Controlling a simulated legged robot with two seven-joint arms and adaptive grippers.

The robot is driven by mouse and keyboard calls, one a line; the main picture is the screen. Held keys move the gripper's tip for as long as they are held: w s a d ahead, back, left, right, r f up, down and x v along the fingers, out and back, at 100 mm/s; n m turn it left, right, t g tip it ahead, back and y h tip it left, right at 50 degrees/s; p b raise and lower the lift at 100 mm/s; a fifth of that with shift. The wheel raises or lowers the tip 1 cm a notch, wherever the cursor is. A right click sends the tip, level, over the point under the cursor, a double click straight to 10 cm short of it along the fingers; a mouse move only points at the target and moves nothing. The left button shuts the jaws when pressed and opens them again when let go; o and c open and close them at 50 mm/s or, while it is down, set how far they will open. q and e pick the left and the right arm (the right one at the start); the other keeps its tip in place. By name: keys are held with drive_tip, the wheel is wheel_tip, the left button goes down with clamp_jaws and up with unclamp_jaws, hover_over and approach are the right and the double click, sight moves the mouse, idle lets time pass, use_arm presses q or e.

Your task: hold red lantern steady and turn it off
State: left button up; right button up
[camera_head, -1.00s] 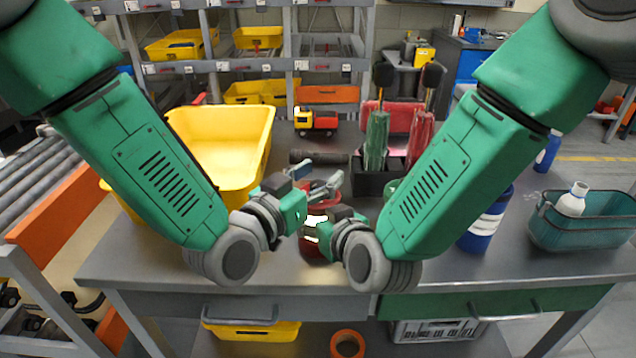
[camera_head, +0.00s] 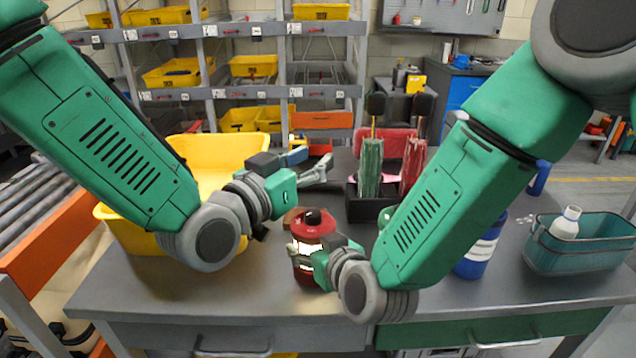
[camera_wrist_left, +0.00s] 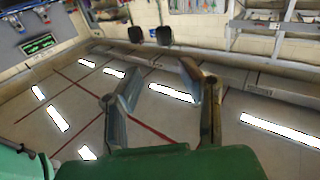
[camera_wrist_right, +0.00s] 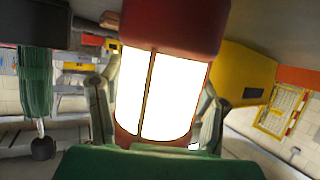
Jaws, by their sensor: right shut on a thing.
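The red lantern (camera_head: 313,226) stands upright on the workbench, with a dark knob on its red top and a bright, glowing middle. My right gripper (camera_head: 325,265) is shut around its body from the right. In the right wrist view the lantern's lit white panel (camera_wrist_right: 158,95) fills the space between the fingers. My left gripper (camera_head: 316,172) is raised behind and above the lantern, apart from it. In the left wrist view its fingers (camera_wrist_left: 160,95) are spread with nothing between them.
A yellow bin (camera_head: 215,150) stands at the left. A black holder (camera_head: 362,208) with green and red tools stands behind the lantern. A blue bottle (camera_head: 478,250) and a teal basket (camera_head: 580,255) are at the right. The bench front left is clear.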

use_arm(q)
drive_tip(key=h, duration=0.1)
drive_tip(key=m+g+h, duration=0.5)
drive_tip(key=m+g, duration=0.2)
drive_tip(key=g, duration=0.2)
approach(320, 212)
drive_tip(key=x, duration=1.1)
drive_tip(key=shift+w+f, duration=0.25)
clamp_jaws()
